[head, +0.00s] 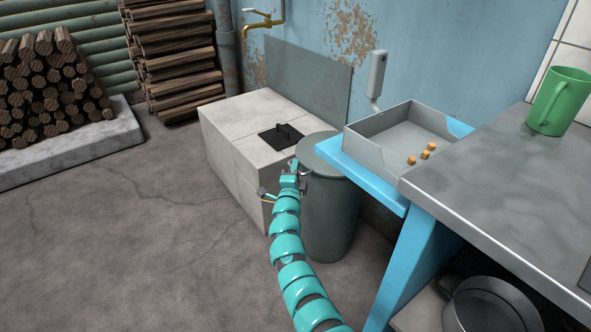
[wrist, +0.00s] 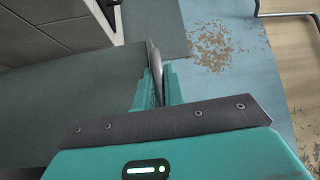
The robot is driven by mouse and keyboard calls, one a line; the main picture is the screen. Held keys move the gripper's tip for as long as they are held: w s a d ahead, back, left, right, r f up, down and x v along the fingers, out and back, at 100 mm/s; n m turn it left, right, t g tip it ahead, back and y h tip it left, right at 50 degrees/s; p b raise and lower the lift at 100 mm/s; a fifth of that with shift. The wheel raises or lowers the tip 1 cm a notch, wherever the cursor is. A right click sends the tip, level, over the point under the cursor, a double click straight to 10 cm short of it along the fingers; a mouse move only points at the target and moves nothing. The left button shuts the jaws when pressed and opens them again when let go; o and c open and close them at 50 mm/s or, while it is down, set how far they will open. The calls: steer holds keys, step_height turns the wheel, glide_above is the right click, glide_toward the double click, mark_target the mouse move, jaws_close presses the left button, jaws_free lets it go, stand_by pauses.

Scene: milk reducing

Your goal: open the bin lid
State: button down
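The bin (head: 332,220) is a grey-green cylinder on the floor, left of the blue table. Its round lid (head: 325,152) lies flat over the top in the head view. My gripper (head: 291,168) is at the left edge of the lid. In the wrist view, its two teal fingertips (wrist: 158,84) are close together with a thin grey piece, seemingly of the lid's edge or tab (wrist: 154,60), between them. The fingers look shut on it, though their exact contact is hard to see. A broad grey-green surface fills the left of that view.
A pale block stove (head: 240,125) with a black plate stands close behind the bin. The blue table (head: 395,190) with a grey tray (head: 378,145) overhangs the bin's right side. A green mug (head: 560,100) stands on the counter. Open floor lies to the left.

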step_height(320, 180, up, 12)
steer(key=w+d+m+g+p, duration=0.1)
steer(key=d+m+g+p, duration=0.1)
steer(key=p, duration=1.9)
steer(key=shift+w+d+m+g, duration=0.25)
steer(key=shift+w+m+g, duration=0.1)
steer(key=shift+m+g, duration=0.3)
steer(key=c, duration=1.5)
jaws_free()
steer(key=shift+y, duration=0.3)
steer(key=shift+a, duration=0.1)
steer(key=p+v, duration=0.5)
steer(key=v, duration=1.2)
steer(key=shift+s+a, duration=0.15)
steer(key=shift+s, duration=0.15)
